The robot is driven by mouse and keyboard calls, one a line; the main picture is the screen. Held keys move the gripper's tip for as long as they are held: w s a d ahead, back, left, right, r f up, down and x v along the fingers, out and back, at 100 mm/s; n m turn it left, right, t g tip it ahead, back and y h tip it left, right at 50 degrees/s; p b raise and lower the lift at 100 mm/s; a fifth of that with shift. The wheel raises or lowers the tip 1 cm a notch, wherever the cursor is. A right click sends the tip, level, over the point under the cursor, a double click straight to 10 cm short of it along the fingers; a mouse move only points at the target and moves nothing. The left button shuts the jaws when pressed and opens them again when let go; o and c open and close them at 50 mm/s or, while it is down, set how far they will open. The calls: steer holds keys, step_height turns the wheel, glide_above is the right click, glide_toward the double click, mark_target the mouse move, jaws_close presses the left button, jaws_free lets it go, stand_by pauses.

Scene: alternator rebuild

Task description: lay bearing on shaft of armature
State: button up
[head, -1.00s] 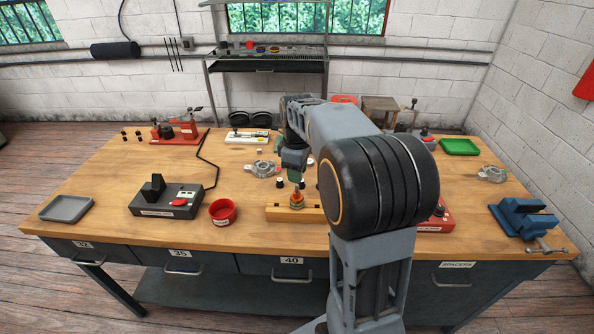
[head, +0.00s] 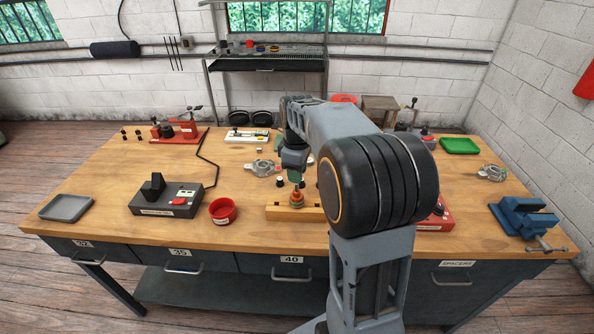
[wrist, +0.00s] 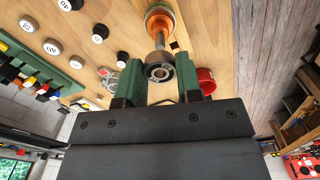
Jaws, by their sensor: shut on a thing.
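The armature (head: 297,199) stands upright in a yellow block at the front middle of the bench. In the wrist view its orange winding (wrist: 160,20) and grey shaft (wrist: 159,42) show. The bearing (wrist: 159,72), a small dark ring with a lighter middle, is between the green fingers of my gripper (wrist: 162,80), which is shut on it. The bearing lines up with the shaft's end in that view; I cannot tell whether it is around the shaft or just above it. In the head view my gripper (head: 294,176) is right above the armature, and the bearing is hidden.
The yellow block (head: 283,213) sits near the bench's front edge. A red bowl (head: 222,211) and a grey device with a red button (head: 172,200) stand to the left. A metal housing (head: 262,168) lies behind. A blue vise (head: 525,217) is far right.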

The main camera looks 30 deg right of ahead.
steer(key=shift+f+b, duration=0.65)
steer(key=shift+f, duration=0.45)
steer(key=shift+f, duration=0.2)
stand_by(0.9)
steer(key=o, duration=1.1)
steer(key=shift+c, duration=0.2)
steer(key=shift+r, duration=0.15)
steer(key=shift+r+p, duration=3.45)
steer(key=shift+r, duration=0.45)
